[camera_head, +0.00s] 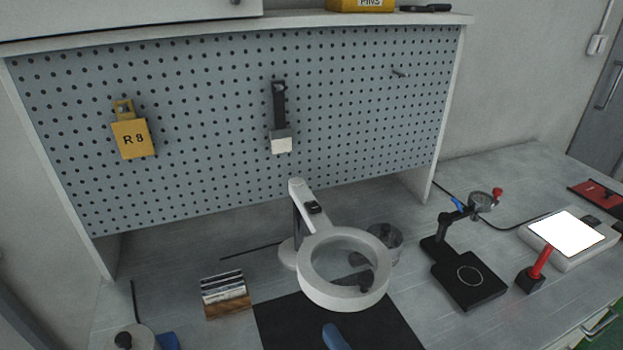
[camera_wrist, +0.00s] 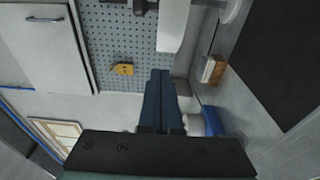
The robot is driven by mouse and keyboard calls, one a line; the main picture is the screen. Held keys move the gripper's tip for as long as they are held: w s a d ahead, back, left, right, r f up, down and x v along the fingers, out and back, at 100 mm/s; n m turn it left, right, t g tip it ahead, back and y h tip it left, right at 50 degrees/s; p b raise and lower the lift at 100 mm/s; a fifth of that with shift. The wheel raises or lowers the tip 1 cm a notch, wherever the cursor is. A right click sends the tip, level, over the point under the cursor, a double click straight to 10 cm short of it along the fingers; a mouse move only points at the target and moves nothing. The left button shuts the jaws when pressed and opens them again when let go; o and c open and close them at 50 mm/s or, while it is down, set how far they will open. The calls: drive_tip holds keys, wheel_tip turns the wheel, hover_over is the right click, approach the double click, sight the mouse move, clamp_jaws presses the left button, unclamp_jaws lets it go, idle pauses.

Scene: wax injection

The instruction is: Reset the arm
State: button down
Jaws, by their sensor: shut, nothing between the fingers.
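My gripper (camera_wrist: 161,75) shows in the wrist view, its two dark blue fingers side by side with no gap between them. It is shut and empty. The fingers point toward the pegboard (camera_wrist: 112,45), apart from it.
In the head view, a yellow R8 tag (camera_head: 132,138) and a white-ended tool (camera_head: 281,142) hang on the pegboard. A ring magnifier (camera_head: 312,297) stands over a black mat (camera_head: 279,325). A card holder (camera_head: 226,306), dial gauge stand (camera_head: 467,285) and white-screened device (camera_head: 568,232) stand on the bench.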

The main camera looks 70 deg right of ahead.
drive_tip(key=shift+s+a+b, duration=0.2)
drive_tip(key=shift+s+b, duration=0.05)
drive_tip(key=shift+s, duration=0.3)
drive_tip(key=shift+s+a+b, duration=0.15)
drive_tip(key=shift+s+b, duration=0.1)
drive_tip(key=shift+s, duration=0.25)
drive_tip(key=shift+r, duration=0.1)
